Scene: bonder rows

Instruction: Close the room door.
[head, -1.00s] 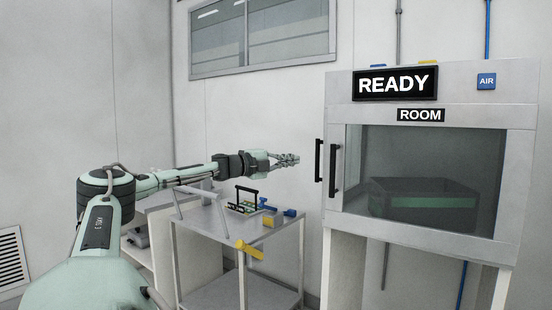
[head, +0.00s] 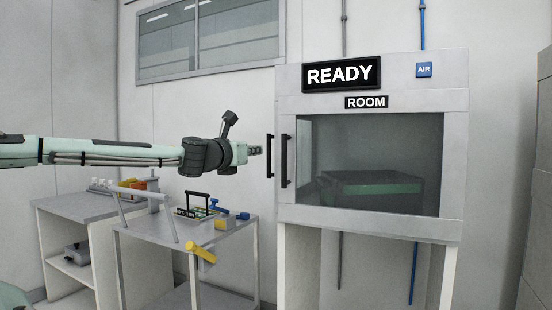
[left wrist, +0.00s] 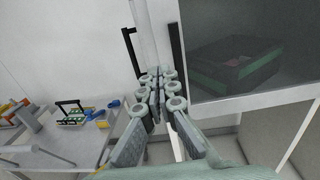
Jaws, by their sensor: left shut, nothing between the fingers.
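The room door (head: 366,212) is a grey-framed glass panel on the cabinet front, under the ROOM sign (head: 367,102). A black upright handle (head: 284,161) is at its left side. A second black handle (head: 270,156) shows just left of the cabinet edge. I cannot tell whether the door is fully shut or slightly ajar. My left gripper (head: 258,150) is shut and empty, just left of the handles. In the left wrist view its fingertips (left wrist: 156,72) appear between the two handles, at the pale cabinet edge; contact is unclear. My right gripper is not in view.
A READY sign (head: 341,75) tops the cabinet. A dark bin (head: 371,190) with a green band shows behind the glass. Below my left arm, a grey table (head: 150,230) holds a black-handled fixture and yellow and blue parts. A shelf unit (head: 68,207) stands farther left.

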